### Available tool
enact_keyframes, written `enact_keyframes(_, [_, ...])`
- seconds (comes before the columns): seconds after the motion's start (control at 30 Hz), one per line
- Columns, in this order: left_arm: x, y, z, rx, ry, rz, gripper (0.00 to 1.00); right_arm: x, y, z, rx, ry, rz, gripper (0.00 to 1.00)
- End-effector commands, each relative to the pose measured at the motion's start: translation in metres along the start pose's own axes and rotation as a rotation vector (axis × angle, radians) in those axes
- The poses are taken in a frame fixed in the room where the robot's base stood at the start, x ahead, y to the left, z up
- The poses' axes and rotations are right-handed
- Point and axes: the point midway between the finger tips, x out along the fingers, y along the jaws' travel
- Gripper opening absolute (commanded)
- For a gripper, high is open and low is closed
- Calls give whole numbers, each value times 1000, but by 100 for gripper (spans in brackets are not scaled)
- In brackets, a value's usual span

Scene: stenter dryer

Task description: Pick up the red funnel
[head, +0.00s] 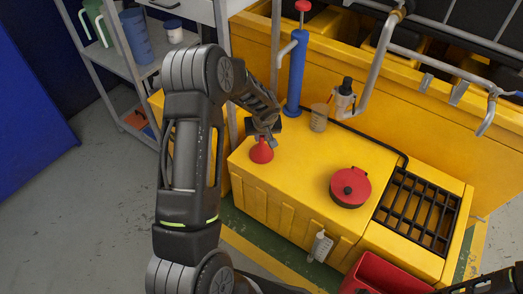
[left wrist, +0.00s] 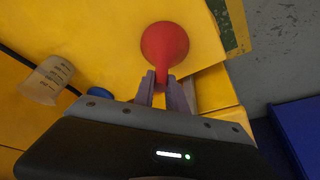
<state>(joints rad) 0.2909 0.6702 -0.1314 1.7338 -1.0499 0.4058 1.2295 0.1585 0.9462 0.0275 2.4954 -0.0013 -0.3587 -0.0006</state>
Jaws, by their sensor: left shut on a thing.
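The red funnel (head: 261,152) is at the left end of the yellow cabinet top in the head view, wide end down. My left gripper (head: 265,137) reaches it from above and is shut on its narrow stem. In the left wrist view the funnel (left wrist: 165,46) shows its round red cone beyond the fingertips, with the stem between the two fingers of the gripper (left wrist: 161,82). I cannot tell whether the funnel touches the cabinet top. My right gripper does not show clearly; only a dark part of my right arm is at the lower right edge of the head view.
A clear measuring beaker (head: 319,117), a blue pump with a red knob (head: 297,75) and a red round pot (head: 350,187) stand on the yellow cabinet (head: 290,190). A black grate (head: 418,208) is at right, a red bin (head: 385,275) below. Cabinet top between funnel and pot is clear.

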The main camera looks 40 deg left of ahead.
Motion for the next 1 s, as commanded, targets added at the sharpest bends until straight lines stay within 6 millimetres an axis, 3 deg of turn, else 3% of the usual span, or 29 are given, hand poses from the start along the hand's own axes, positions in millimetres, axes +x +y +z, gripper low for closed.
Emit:
enact_keyframes(0.37, [-10, 0, -5, 0, 2, 0, 0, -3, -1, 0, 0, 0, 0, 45])
enact_keyframes(0.8, [-81, 0, -34, -1, 2, 0, 0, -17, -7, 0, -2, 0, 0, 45])
enact_keyframes(1.0, [-93, 0, -38, 0, 0, 0, 0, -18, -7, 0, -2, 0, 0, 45])
